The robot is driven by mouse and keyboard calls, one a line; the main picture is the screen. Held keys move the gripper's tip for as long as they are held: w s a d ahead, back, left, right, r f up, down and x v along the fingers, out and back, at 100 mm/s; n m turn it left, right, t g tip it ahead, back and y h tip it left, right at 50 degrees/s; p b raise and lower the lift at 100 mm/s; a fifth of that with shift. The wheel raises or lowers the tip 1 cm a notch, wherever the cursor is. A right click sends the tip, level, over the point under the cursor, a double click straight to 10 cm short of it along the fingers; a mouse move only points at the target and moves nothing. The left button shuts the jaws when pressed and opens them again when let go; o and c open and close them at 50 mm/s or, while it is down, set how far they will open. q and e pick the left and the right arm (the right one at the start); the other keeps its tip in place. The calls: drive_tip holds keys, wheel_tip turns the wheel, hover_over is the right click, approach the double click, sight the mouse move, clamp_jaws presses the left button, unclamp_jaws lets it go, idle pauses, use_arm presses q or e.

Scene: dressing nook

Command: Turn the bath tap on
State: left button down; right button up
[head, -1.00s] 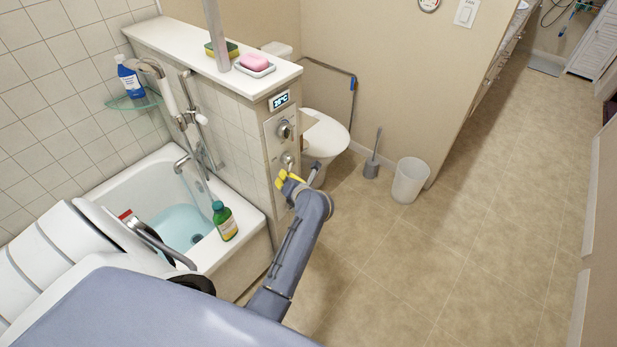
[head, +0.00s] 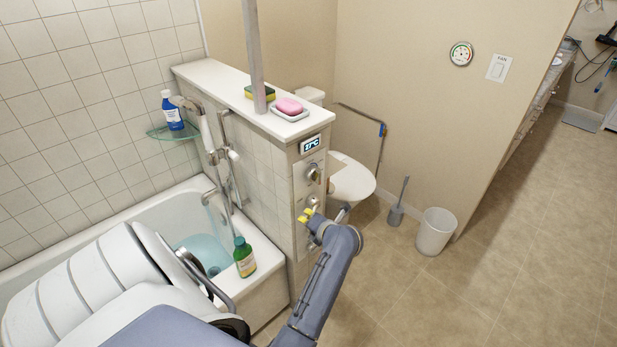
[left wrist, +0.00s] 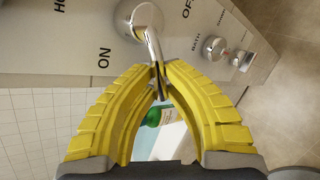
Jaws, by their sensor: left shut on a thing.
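The bath tap's control panel (head: 309,190) is on the end of the tiled half wall, below a small lit display. In the left wrist view, its round metal knob (left wrist: 137,14) has a lever (left wrist: 153,44), with "ON" and "OFF" printed on either side. My left gripper (head: 306,214) is at the lower part of the panel. In the left wrist view, its yellow fingertips (left wrist: 161,78) are shut on the lever's end. The bath spout (head: 210,194) is over the white tub; I cannot tell whether water runs from it. My right gripper is not in view.
A green bottle (head: 244,257) stands on the tub rim (head: 264,268). A pink soap (head: 289,106) and a sponge (head: 259,92) lie on the ledge. A toilet (head: 350,180), brush (head: 397,212) and white bin (head: 436,231) stand beyond the panel.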

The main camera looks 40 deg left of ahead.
use_arm(q)
drive_tip(key=c, duration=1.4)
unclamp_jaws()
drive_tip(key=shift+c, duration=0.2)
drive_tip(key=shift+r, duration=5.05)
drive_tip(key=shift+c, duration=0.3)
